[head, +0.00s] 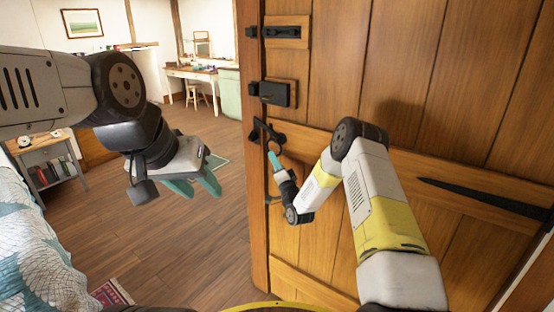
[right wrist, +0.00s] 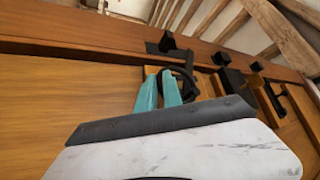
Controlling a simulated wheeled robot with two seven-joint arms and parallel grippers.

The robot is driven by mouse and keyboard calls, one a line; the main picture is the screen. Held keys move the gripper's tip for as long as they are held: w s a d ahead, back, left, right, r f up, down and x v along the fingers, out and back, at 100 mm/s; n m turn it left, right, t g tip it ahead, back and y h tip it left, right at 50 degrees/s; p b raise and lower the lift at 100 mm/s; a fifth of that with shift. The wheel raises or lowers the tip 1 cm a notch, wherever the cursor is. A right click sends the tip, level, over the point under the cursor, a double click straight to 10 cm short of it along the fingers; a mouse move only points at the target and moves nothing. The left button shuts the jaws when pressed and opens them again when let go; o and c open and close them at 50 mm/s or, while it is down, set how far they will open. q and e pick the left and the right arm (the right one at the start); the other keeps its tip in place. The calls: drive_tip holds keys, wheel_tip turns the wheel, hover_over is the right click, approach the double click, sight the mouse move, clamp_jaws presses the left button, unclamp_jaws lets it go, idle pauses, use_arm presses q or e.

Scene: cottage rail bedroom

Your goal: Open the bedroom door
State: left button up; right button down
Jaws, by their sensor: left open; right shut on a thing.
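The wooden plank door (head: 420,65) fills the right half of the head view, with its upright edge (head: 255,220) facing the room on the left. A black handle (head: 262,130) sits near that edge, and its curved part (right wrist: 188,76) shows in the right wrist view. My right gripper (head: 272,156) has its teal fingers shut on the handle; they also show in the right wrist view (right wrist: 160,88). The fingers partly hide the grip. My left gripper (head: 195,187) is open and empty, in the air left of the door and apart from it.
A black latch box (head: 274,93) and a bolt (head: 282,32) are above the handle. A bed (head: 40,250) and small shelf table (head: 48,165) stand at the left, a desk (head: 190,73) and stool (head: 194,95) at the back. The wooden floor (head: 165,255) between bed and door is mostly clear.

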drive_tip(key=shift+w+a+m+t, duration=0.25)
drive_tip(key=shift+a+m+t, duration=0.25)
drive_tip(key=shift+m+t, duration=0.25)
drive_tip(key=shift+a, duration=0.1)
